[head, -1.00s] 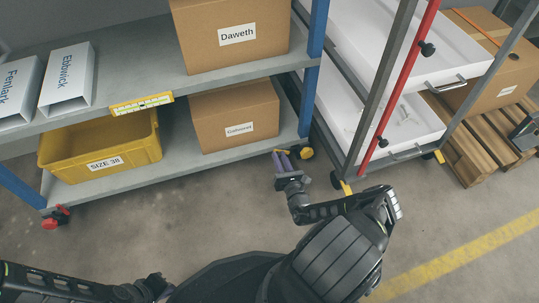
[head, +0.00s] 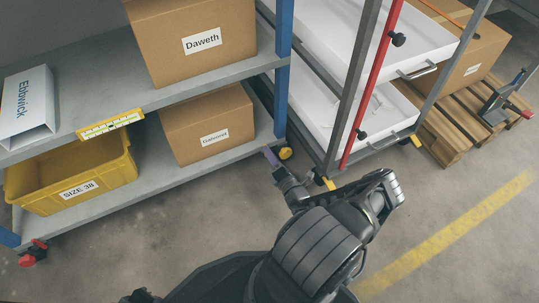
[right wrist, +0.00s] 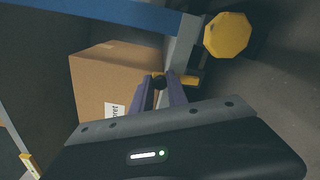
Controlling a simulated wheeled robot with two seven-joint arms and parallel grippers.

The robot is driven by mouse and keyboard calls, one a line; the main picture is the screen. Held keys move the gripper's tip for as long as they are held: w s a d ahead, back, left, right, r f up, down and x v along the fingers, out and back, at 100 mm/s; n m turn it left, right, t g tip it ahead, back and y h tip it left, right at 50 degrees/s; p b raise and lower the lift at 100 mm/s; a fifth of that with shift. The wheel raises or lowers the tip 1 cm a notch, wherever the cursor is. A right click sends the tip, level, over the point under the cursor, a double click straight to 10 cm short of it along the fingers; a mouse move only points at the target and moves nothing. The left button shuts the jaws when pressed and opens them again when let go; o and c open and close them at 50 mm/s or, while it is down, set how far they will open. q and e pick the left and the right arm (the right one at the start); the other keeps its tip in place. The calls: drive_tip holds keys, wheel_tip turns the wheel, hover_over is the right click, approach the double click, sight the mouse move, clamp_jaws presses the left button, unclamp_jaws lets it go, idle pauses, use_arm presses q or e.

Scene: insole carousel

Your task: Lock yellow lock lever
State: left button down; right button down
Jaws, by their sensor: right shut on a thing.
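The yellow lock lever (right wrist: 191,80) is at the foot of the shelf's blue post, beside a yellow round caster (right wrist: 228,36). The caster also shows in the head view (head: 286,153). My right gripper (right wrist: 158,82) has its purple fingers shut on the lever, whose middle is partly hidden between them. In the head view the right gripper (head: 270,156) is at the shelf's front right corner, and the lever is hidden there. A dark part of my left gripper (head: 142,296) shows at the bottom edge; its fingers cannot be made out.
The shelf (head: 228,146) holds a yellow SIZE 38 bin (head: 118,170) and cardboard boxes (head: 207,125). A red lever (head: 33,254) is at its left foot. A drawer cart (head: 372,90) with yellow levers stands close right of my gripper. Open floor lies in front.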

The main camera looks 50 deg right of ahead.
use_arm(q)
drive_tip(key=shift+s+d+f, duration=0.1)
drive_tip(key=shift+d, duration=0.35)
use_arm(e)
drive_tip(key=shift+s+d+m, duration=0.1)
drive_tip(key=shift+d+m, duration=0.2)
drive_tip(key=shift+m, duration=0.3)
drive_tip(key=c, duration=1.3)
unclamp_jaws()
drive_tip(key=shift+c, duration=0.2)
drive_tip(key=shift+s, duration=0.1)
